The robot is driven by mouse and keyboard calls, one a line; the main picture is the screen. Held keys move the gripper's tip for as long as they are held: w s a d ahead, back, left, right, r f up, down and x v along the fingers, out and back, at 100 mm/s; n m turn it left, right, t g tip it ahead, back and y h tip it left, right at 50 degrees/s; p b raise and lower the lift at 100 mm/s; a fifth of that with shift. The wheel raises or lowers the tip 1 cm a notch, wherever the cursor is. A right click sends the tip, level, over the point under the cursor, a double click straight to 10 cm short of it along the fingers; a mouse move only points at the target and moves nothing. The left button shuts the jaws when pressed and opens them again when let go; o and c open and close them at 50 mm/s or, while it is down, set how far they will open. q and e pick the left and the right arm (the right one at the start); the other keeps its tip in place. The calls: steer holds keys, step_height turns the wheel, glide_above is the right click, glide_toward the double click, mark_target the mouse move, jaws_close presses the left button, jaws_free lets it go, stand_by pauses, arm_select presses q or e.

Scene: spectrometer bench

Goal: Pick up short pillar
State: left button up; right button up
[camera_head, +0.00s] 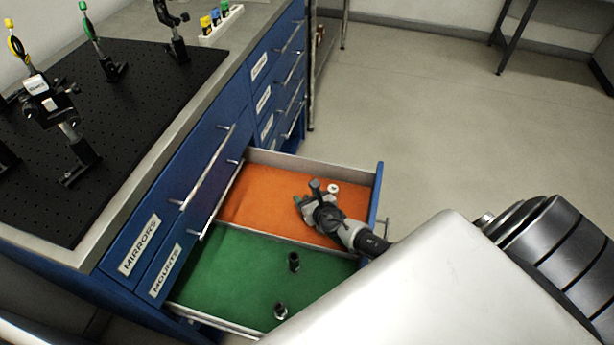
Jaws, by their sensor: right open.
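Two short dark pillars stand upright, apart from each other, on the green floor of the open drawer: one farther back (293,264) and one nearer the front (280,312). I cannot tell from their look whether they differ in length. My right gripper (308,196) is open over the orange-floored compartment, behind and to the right of the pillars, touching neither. A small white round piece (333,188) shows right beside it, partly hidden by the gripper. My left gripper is not in view.
The drawer (368,186) has an orange and a green compartment with a low divider (290,240) between them. A blue cabinet (215,135) carries a black breadboard (130,85) with several optic mounts. The floor at the right is clear.

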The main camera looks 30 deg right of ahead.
steer(key=shift+c, duration=0.2)
jaws_close()
steer(key=shift+w, duration=0.1)
steer(key=shift+r, duration=0.15)
